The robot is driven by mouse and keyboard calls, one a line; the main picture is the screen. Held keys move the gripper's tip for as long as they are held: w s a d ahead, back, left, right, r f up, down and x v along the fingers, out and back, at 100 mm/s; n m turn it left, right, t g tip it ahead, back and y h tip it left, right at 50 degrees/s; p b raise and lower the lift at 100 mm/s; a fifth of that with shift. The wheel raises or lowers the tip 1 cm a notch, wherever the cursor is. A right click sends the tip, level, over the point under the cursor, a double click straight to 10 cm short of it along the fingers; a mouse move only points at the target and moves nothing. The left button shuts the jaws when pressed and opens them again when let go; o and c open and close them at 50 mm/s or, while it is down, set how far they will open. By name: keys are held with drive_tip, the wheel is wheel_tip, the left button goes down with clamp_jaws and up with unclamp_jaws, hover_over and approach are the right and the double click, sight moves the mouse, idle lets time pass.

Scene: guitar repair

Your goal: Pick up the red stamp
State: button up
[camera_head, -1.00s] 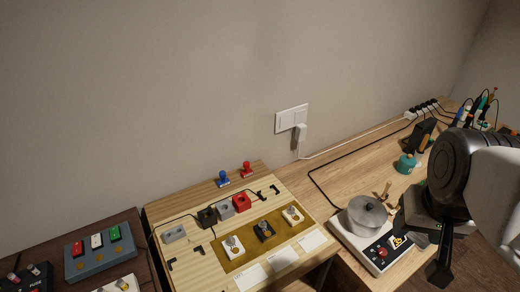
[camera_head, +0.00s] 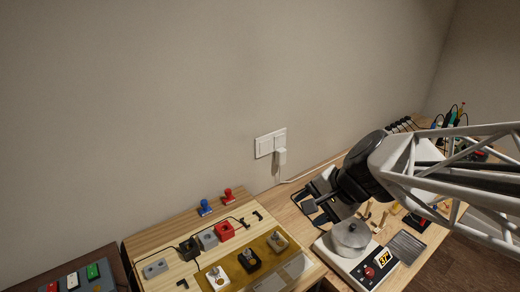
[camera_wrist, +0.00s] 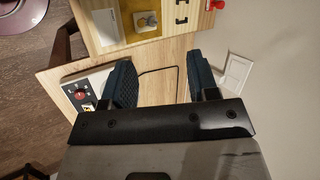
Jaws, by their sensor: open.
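The red stamp (camera_head: 228,195) stands upright at the back edge of the light wooden board (camera_head: 150,241), just right of the blue stamp (camera_head: 205,208). In the wrist view the red stamp (camera_wrist: 216,4) is partly cut off at the top edge, right of centre. My gripper (camera_head: 309,196) is above the table, to the right of the board and clear of the red stamp. In the wrist view my gripper (camera_wrist: 160,80) has its two dark fingers wide apart, with nothing between them.
A metal pot (camera_head: 350,237) sits on a white scale-like device (camera_head: 345,266) right of the board. Pedals, blocks and a gold plate crowd the board's front. A wall socket (camera_head: 270,143) with a plug is behind. Tools stand at the far right.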

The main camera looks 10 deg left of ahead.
drive_tip(key=w+a+f+m+t+y, duration=0.2)
drive_tip(key=w+a+f+m+y, duration=0.3)
drive_tip(key=w+a+m, duration=0.55)
drive_tip(key=m+t, duration=0.3)
drive_tip(key=m, duration=0.6)
approach(230, 193)
drive_tip(key=shift+n+x, duration=0.25)
drive_tip(key=shift+x, duration=0.95)
drive_tip(key=shift+w+f, duration=0.1)
drive_tip(key=shift+x, duration=1.25)
drive_tip(key=shift+x, duration=2.55)
